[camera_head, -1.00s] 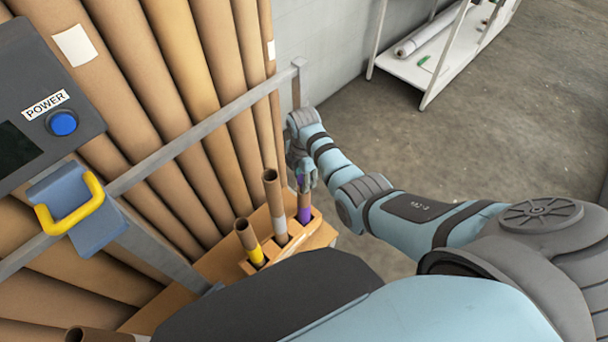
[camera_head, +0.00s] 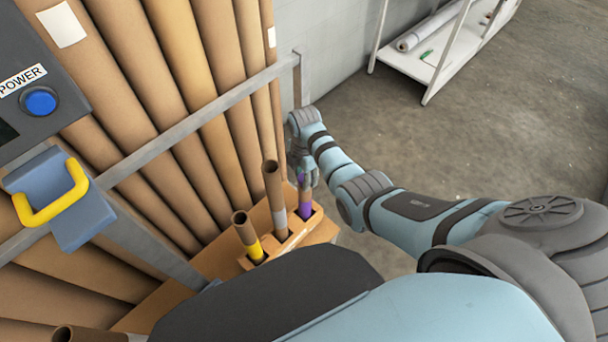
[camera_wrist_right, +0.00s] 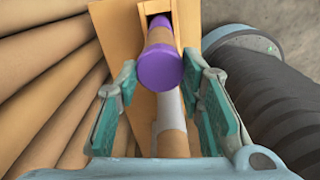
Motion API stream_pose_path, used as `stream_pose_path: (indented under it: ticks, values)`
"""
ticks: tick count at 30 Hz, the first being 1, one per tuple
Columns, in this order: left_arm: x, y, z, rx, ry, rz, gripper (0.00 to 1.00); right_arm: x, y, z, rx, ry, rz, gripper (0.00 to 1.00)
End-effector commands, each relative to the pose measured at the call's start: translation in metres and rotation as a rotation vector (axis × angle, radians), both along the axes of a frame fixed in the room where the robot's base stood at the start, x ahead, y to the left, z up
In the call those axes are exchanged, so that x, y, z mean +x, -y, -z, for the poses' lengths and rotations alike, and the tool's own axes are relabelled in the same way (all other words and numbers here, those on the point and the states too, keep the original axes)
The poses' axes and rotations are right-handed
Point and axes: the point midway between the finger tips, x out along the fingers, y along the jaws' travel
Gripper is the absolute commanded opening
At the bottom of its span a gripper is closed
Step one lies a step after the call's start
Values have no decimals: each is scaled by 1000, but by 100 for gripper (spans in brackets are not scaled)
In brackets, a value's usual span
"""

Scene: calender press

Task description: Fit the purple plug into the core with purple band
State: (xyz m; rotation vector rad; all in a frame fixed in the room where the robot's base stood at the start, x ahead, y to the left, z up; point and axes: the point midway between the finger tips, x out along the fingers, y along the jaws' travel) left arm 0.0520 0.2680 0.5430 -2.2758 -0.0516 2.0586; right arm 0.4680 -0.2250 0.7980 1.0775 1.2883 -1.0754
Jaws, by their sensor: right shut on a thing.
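The purple plug (camera_wrist_right: 160,69) shows as a round disc between the fingers of my right gripper (camera_wrist_right: 161,75) in the right wrist view. The gripper is shut on it. The core with purple band (camera_head: 304,198) stands in the rightmost slot of a wooden holder. In the wrist view its tan body (camera_wrist_right: 161,37) runs down from directly behind the plug to the purple band (camera_wrist_right: 160,22). The plug covers the core's mouth, so I cannot tell how deep it sits. In the head view my right gripper (camera_head: 302,178) is at the core's top. My left gripper is not in view.
A grey-banded core (camera_head: 274,190) and a yellow-banded core (camera_head: 245,232) stand beside it in the wooden holder (camera_head: 290,240). A grey rail (camera_head: 200,122) and large brown tubes (camera_head: 140,75) are to the left. A white shelf (camera_head: 420,70) stands at the back right over open floor.

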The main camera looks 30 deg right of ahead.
Motion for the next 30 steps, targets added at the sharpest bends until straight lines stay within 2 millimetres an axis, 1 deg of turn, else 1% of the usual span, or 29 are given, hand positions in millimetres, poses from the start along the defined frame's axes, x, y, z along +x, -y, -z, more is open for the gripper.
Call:
stream_pose_path:
  ticks: [8,9,13,23,26,29,30]
  values:
    - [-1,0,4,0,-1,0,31,0,0,6,0,0,0,19]
    - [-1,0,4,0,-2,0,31,0,0,7,0,0,0,36]
    - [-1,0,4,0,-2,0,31,0,0,6,0,0,0,57]
    - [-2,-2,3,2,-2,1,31,0,0,4,0,1,0,58]
    - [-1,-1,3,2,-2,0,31,1,0,-7,0,3,0,58]
    - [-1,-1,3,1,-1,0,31,1,0,-31,0,6,0,58]
    - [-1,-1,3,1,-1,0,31,2,0,-42,-1,7,0,58]
